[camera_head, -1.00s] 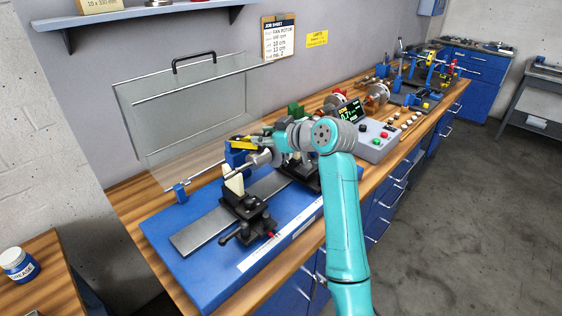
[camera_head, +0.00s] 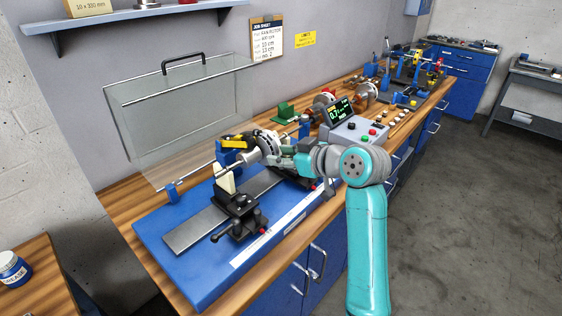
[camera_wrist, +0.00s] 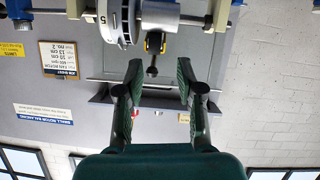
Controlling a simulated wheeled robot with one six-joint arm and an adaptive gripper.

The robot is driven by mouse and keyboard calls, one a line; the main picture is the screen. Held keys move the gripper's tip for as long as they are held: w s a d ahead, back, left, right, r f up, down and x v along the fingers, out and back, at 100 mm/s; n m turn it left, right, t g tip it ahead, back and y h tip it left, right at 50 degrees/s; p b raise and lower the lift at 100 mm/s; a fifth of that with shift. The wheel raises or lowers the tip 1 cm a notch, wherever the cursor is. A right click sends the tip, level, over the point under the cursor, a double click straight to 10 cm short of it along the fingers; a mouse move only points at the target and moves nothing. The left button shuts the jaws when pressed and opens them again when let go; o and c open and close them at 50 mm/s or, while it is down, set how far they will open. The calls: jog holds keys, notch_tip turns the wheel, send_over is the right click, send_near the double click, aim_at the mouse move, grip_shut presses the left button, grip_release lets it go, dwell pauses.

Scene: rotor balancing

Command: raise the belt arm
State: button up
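The belt arm seems to be the yellow-and-black part (camera_head: 237,141) beside the blue stand on the balancing machine. In the wrist view a black-and-yellow arm with a dark knobbed end (camera_wrist: 155,43) hangs ahead, between the lines of my fingers. My gripper (camera_wrist: 159,68) is open, with nothing clearly held between its green fingers. In the head view my gripper (camera_head: 288,160) is at the front side of the rotor (camera_head: 268,143). The rotor's numbered grey disc (camera_wrist: 115,22) also shows in the wrist view, beside the arm. Contact with the arm cannot be made out.
The machine's blue base (camera_head: 165,240) carries black supports and a grey rail. A clear guard (camera_head: 180,95) stands raised behind. The control box (camera_head: 357,130) with its display is to the right. More fixtures stand further along the bench. The floor at right is clear.

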jog(key=shift+s+f, duration=0.15)
jog(key=shift+f, duration=0.25)
